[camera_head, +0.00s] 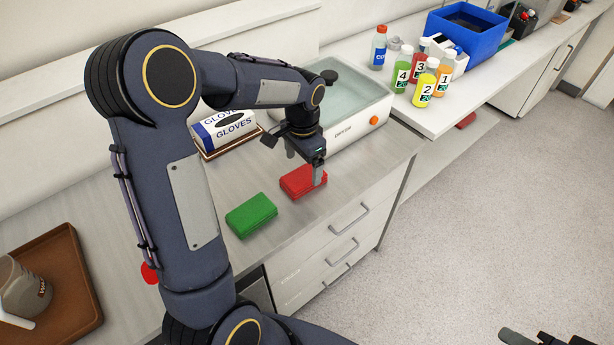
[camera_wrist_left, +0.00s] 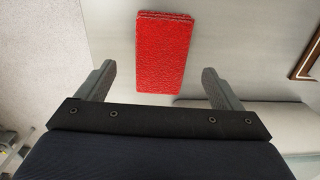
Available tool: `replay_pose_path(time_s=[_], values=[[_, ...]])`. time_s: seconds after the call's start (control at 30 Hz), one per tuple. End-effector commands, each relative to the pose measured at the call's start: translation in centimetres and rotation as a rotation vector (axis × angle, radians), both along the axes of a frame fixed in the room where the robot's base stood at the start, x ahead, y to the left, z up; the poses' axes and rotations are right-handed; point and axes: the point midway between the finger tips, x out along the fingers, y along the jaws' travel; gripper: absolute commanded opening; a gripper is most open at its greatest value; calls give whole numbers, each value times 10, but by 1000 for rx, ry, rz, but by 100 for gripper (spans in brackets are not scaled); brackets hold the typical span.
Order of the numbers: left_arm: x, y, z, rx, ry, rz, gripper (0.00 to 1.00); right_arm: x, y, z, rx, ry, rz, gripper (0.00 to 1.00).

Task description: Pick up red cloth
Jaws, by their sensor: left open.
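The red cloth (camera_head: 297,181) is a folded rectangular block lying on the counter, close to its front edge. It also shows in the left wrist view (camera_wrist_left: 162,45), at the top centre. My left gripper (camera_head: 307,172) points down at the cloth, with a finger overlapping its right end in the head view. In the left wrist view its jaws (camera_wrist_left: 158,80) are spread wide, with the cloth between and beyond the fingertips and nothing held. Whether a finger touches the cloth cannot be told. Only dark parts of my right gripper (camera_head: 545,338) show at the bottom right.
A green cloth (camera_head: 251,215) lies left of the red one. A water bath (camera_head: 345,125) and a glove box (camera_head: 224,130) stand behind. Several numbered bottles (camera_head: 425,90) and a blue bin (camera_head: 466,32) are at the right. A brown tray (camera_head: 60,270) is at the left.

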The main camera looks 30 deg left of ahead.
Motion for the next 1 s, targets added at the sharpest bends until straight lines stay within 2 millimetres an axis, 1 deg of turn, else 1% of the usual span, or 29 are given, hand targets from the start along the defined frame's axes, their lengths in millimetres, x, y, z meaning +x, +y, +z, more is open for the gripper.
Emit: replay_pose_path(time_s=[0.13,0.2,0.3,0.4,0.57,0.67,0.93,1.0], values=[[1,1,-21,1,6,-1,87,0,0,9,0,0,0,35],[1,1,-32,0,5,-1,87,0,0,10,0,0,0,35],[1,1,-42,0,2,0,87,0,0,11,0,0,0,35],[2,1,-45,0,-1,0,87,0,0,11,0,0,0,35],[2,1,-46,-1,-2,1,87,0,0,10,0,0,0,35],[2,1,-45,-1,-2,0,76,0,0,10,0,0,0,35],[2,1,-45,-1,-2,0,40,0,0,10,0,0,0,35],[2,1,-45,-1,-2,0,39,0,0,10,0,0,0,35]])
